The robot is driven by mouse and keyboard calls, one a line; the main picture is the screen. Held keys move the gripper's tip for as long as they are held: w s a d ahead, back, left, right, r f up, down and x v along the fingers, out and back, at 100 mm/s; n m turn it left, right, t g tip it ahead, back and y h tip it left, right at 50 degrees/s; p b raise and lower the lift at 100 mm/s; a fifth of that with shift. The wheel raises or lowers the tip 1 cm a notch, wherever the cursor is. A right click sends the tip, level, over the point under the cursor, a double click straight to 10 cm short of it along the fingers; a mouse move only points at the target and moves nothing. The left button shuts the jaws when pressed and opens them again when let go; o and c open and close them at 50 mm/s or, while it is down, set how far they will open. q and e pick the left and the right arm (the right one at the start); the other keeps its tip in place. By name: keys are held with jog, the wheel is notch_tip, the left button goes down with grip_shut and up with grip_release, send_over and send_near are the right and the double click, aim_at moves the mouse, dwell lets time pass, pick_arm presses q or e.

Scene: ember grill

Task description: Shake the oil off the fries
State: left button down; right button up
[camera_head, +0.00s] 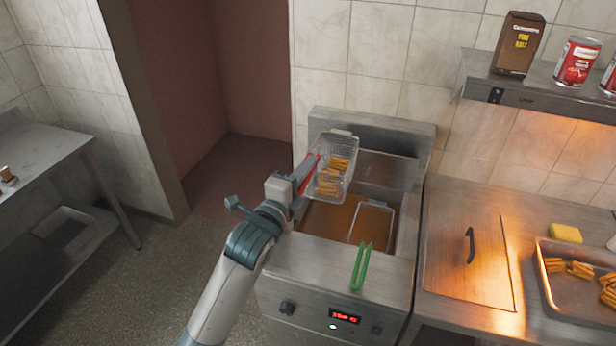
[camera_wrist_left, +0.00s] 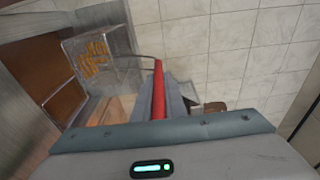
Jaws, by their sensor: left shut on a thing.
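A wire fry basket (camera_head: 345,150) with several golden fries (camera_head: 334,176) hangs in the air over the left side of the fryer (camera_head: 328,272). My left gripper (camera_head: 306,178) is shut on the basket's red handle (camera_wrist_left: 158,92). In the left wrist view the basket (camera_wrist_left: 70,102) looks tilted, with the fries (camera_wrist_left: 95,56) inside it. The brown oil (camera_head: 325,222) shows below the basket in the fryer. I cannot tell whether oil drips from it. My right gripper does not show.
A second basket with a green handle (camera_head: 361,266) sits in the fryer's right side. A metal tray (camera_head: 562,305) with fries and a yellow sponge-like block (camera_head: 566,233) are on the right counter. A shelf (camera_head: 540,100) with cans and a brown box is above.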

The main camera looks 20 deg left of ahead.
pick_arm(q)
jog(key=shift+r, duration=0.1)
notch_tip(320, 180, down, 4)
jog(key=shift+r+b, duration=0.25)
jog(key=shift+b, duration=0.6)
notch_tip(320, 180, up, 2)
jog(key=shift+r+p, duration=0.1)
jog(key=shift+p, duration=0.95)
jog(key=shift+r, duration=0.7)
